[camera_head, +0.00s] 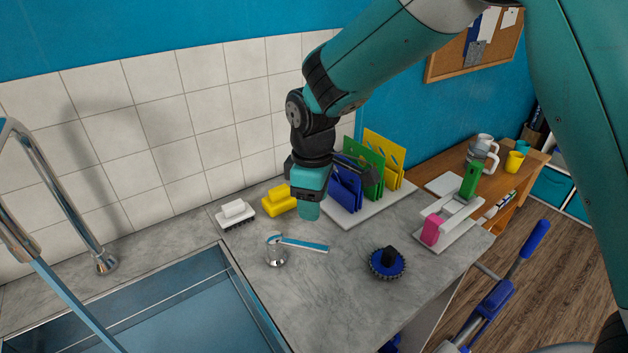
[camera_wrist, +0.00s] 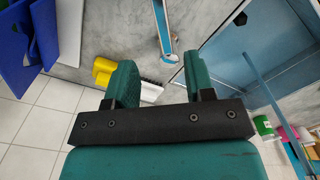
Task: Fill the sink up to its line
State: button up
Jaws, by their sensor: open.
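The sink (camera_head: 165,325) is at the lower left in the head view, cut off by the frame. Its inside looks blue; I cannot make out a fill line or tell the water level. A tall chrome faucet (camera_head: 60,200) stands at its left. A small chrome tap handle (camera_head: 276,256) with a long blue-and-silver lever stands on the counter right of the sink, the lever pointing right. My gripper (camera_head: 308,206) is open and empty above the counter, behind the lever. In the wrist view, the lever (camera_wrist: 163,28) shows beyond and between my open fingers (camera_wrist: 160,84).
A white brush (camera_head: 235,213) and yellow sponges (camera_head: 279,201) lie near the tiled wall. A rack of blue, green and yellow boards (camera_head: 372,172) stands right of my gripper. A round blue brush (camera_head: 387,263) lies on the counter's front part. Counter between lever and brush is clear.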

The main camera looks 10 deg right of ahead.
notch_tip(320, 180, up, 6)
jog(key=shift+f+b, duration=0.1)
jog(key=shift+b, duration=0.2)
dwell(7.4)
